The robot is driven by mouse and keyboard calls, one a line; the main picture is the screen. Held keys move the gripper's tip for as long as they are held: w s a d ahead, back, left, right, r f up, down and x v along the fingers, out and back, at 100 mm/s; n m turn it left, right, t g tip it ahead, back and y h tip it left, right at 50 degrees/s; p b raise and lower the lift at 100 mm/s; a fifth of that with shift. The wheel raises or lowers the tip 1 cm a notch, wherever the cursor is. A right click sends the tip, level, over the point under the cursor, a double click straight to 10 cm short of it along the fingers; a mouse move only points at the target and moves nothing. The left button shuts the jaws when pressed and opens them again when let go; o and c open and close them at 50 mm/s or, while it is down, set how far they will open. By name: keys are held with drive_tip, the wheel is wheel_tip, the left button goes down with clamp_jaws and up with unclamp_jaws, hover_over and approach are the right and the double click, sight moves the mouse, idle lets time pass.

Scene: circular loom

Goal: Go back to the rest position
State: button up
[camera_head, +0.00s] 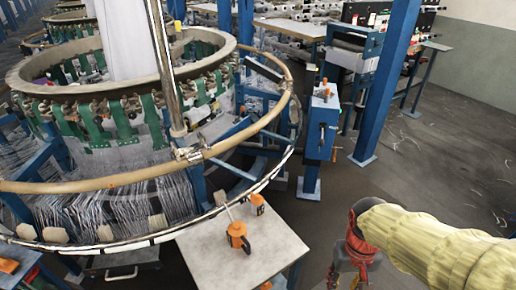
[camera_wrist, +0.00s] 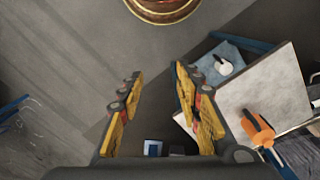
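My gripper (camera_head: 345,272) hangs at the lower right of the head view, below my yellow-sleeved arm, over the floor and to the right of the small grey table (camera_head: 270,258). In the wrist view, my gripper (camera_wrist: 158,72) shows two yellow-padded fingers spread apart. Only floor shows between them, so it is open and empty. The table also shows in the wrist view (camera_wrist: 268,82), right of the fingers. An orange tool (camera_head: 237,238) with a dark handle is on the table. An orange piece (camera_wrist: 257,130) also shows at the table in the wrist view.
The large circular loom (camera_head: 110,185) with its tan ring fills the left of the head view. A blue post (camera_head: 388,75) and a blue box with an orange knob (camera_head: 322,122) stand behind the table. Open floor (camera_head: 430,150) lies to the right.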

wheel_tip(320, 180, up, 16)
drive_tip(key=s+a+t, duration=0.2)
drive_tip(key=t, duration=0.4)
drive_tip(key=shift+s+a+n+p, duration=0.25)
drive_tip(key=shift+a+n+p, duration=0.05)
drive_tip(key=shift+a+p, duration=0.15)
